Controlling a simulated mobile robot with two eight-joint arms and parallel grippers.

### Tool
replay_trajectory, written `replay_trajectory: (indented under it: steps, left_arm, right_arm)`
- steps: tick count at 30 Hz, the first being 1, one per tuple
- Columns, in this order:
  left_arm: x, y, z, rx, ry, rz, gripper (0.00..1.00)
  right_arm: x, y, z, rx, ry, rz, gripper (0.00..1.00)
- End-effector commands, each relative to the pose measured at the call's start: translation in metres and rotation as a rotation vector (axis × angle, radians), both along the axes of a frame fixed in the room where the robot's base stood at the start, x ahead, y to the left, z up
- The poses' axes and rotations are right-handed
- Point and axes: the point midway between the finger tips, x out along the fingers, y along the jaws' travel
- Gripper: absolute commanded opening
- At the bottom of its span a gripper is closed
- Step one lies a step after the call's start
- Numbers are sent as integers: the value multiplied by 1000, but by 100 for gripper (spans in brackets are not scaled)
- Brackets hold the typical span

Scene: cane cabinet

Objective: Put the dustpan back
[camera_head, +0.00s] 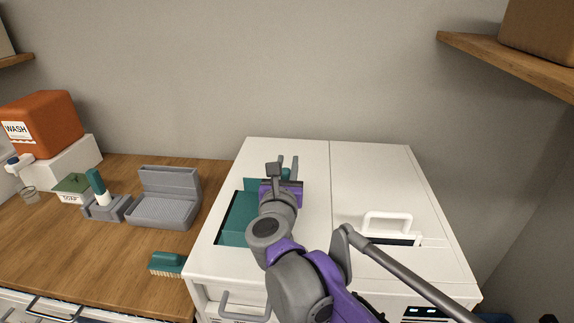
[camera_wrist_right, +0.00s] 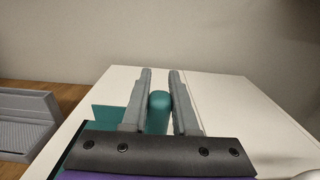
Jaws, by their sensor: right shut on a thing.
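The teal dustpan (camera_head: 238,220) lies on the left half of the white cabinet top (camera_head: 365,165), its pan toward the front left. My right gripper (camera_head: 285,166) is over the cabinet top and shut on the dustpan's handle. In the right wrist view the rounded teal handle (camera_wrist_right: 158,112) stands between the two grey fingers. Part of the pan (camera_wrist_right: 108,116) shows behind the left finger. My arm hides the dustpan's right side in the head view. My left gripper is not in view.
A grey stand (camera_head: 165,208) with a raised back is on the wooden counter (camera_head: 90,240) at left. A teal brush (camera_head: 167,264) lies near the counter's front edge. A green-lidded soap box (camera_head: 72,190) and an orange wash box (camera_head: 45,122) are farther left. A white handle (camera_head: 387,217) sticks up at right.

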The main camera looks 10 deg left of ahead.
Motion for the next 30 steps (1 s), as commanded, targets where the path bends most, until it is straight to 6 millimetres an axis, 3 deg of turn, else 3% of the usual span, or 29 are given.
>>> replay_trajectory:
  steps: [6, 7, 12, 22, 26, 30]
  left_arm:
    - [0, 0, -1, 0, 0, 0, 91]
    - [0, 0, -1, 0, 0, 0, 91]
    - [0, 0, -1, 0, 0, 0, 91]
    - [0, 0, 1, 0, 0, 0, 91]
    - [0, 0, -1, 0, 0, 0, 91]
    - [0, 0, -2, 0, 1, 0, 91]
  right_arm:
    - [0, 0, -2, 0, 0, 0, 0]
    - [0, 0, -2, 0, 0, 0, 29]
    - [0, 0, -2, 0, 0, 0, 57]
    - [0, 0, 2, 0, 0, 0, 57]
    - [-16, 0, 1, 0, 0, 1, 57]
    - [-45, 1, 0, 1, 0, 4, 57]
